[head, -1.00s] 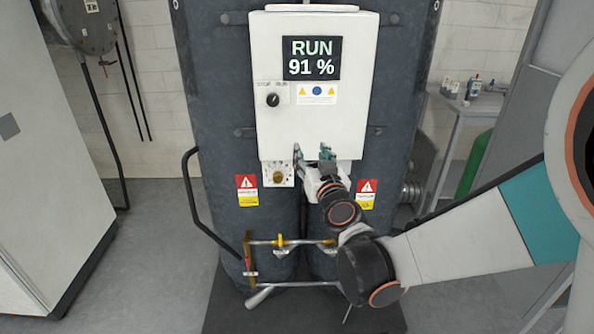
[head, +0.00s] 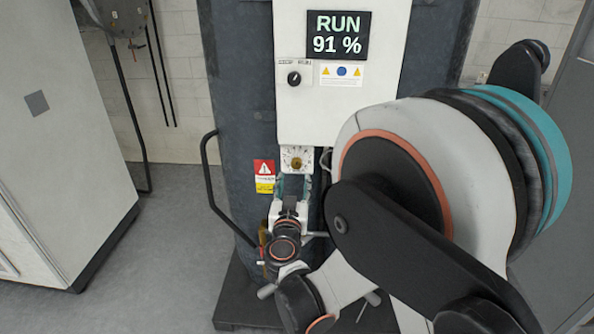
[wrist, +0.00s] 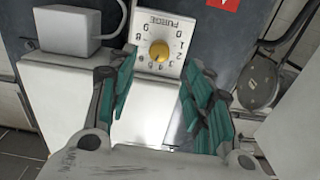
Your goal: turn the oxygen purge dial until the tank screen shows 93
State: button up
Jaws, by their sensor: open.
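The tank screen (head: 338,35) reads RUN 91 % on the white control box. The oxygen purge dial (head: 296,162) is a small brass knob on a white numbered plate below the box's lower left corner. In the wrist view the yellow purge dial (wrist: 159,51) sits on its plate marked PURGE, seen upside down. My gripper (head: 292,185) is just below the dial in the head view. In the wrist view my gripper (wrist: 158,95) has its teal fingers spread wide, with the dial beyond them, between their lines. The fingers do not touch the dial.
A black selector knob (head: 294,78) is on the control box above the dial. A black curved handrail (head: 207,165) stands left of the tank. A white cabinet (head: 55,150) is at the left, with clear floor between. My arm hides the lower right.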

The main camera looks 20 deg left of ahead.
aim_at(296, 166)
jog(key=b+x, duration=0.1)
jog(key=x, duration=0.8)
jog(key=shift+d+b, duration=0.1)
jog(key=shift+b, duration=0.3)
jog(key=shift+c, duration=0.2)
jog(key=c, duration=1)
